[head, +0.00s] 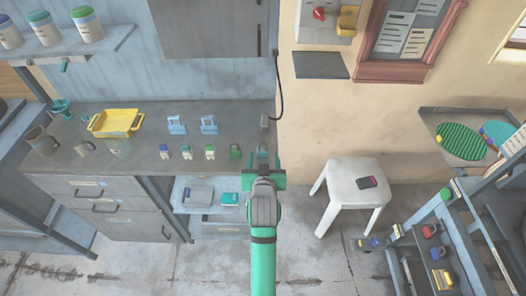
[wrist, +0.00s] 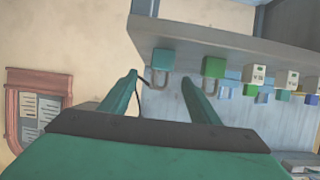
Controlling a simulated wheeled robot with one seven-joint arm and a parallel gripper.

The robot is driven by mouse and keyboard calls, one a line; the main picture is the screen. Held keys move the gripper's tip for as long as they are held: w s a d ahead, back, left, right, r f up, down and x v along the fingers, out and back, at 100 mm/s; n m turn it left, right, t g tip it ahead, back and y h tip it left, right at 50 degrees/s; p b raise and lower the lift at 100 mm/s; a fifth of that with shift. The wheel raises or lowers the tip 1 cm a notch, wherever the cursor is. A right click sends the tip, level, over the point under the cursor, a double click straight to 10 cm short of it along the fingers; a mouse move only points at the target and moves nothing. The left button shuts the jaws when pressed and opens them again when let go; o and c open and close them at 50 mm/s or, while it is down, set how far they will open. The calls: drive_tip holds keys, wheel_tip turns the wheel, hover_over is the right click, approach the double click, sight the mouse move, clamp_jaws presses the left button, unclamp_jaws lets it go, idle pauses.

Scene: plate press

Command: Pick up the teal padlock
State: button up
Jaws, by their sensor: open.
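The teal padlock (wrist: 162,60) sits at the counter's edge in the wrist view, which shows the scene upside down. Its grey shackle lies in line with the gap between my fingers. In the head view the teal padlock (head: 262,154) is at the right end of the padlock row, partly hidden by my gripper. My gripper (head: 264,164) is open and empty, just in front of it. In the wrist view my gripper (wrist: 160,82) has its two green fingers apart, and the padlock appears beyond their tips. I see no contact.
A yellow tray (head: 115,121) is at the left. A white stool (head: 352,178) stands right of my arm.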

sight(263, 152)
drive_tip(key=shift+f+x, duration=0.15)
drive_tip(key=shift+x, duration=1.1)
drive_tip(key=shift+f+x, duration=0.2)
drive_tip(key=shift+x, duration=1.05)
drive_tip(key=shift+s+a, duration=0.15)
drive_tip(key=shift+c, duration=0.3)
drive_tip(key=shift+r, duration=0.1)
drive_tip(key=c, duration=1.1)
drive_tip(key=shift+c, duration=0.2)
